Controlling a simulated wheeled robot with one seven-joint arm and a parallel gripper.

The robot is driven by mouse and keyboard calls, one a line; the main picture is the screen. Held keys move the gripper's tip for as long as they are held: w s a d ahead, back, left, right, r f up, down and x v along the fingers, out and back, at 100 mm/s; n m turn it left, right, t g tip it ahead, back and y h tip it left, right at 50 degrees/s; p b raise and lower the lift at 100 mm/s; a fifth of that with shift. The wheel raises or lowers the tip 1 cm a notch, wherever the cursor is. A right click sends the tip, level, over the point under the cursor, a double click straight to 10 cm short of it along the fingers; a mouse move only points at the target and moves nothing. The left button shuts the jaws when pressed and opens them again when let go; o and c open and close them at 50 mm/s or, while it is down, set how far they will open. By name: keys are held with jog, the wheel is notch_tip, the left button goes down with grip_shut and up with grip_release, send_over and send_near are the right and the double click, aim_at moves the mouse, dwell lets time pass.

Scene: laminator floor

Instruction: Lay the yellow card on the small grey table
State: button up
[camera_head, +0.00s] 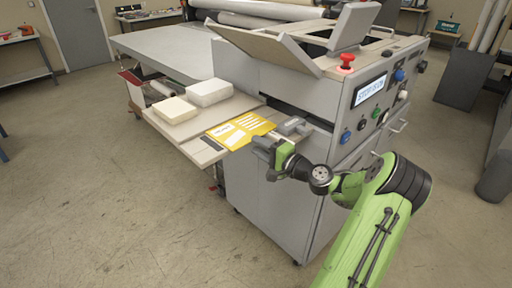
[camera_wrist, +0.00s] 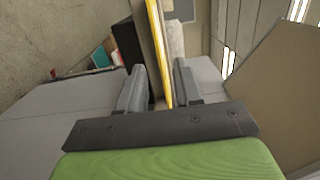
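The yellow card (camera_head: 238,131) with white markings lies flat on the front shelf (camera_head: 190,148) of the laminator, its near right end by my gripper. My gripper (camera_head: 278,142) is level with that end. In the wrist view the card (camera_wrist: 159,50) shows edge-on, reaching between the two fingers of my gripper (camera_wrist: 162,90). The fingers stand apart on either side of it, with a gap showing. Contact with the card is not clear. I cannot tell for certain which surface is the small grey table.
The laminator (camera_head: 290,90) with a red button (camera_head: 347,61) stands right beside my arm. Two pale stacks, the nearer block (camera_head: 174,110) and the farther block (camera_head: 209,92), sit on the shelf. A long grey bed (camera_head: 165,48) extends behind.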

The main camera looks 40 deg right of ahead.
jog(key=shift+w+a, duration=0.1)
jog(key=shift+w, duration=0.85)
grip_shut()
jog(key=shift+a, duration=0.1)
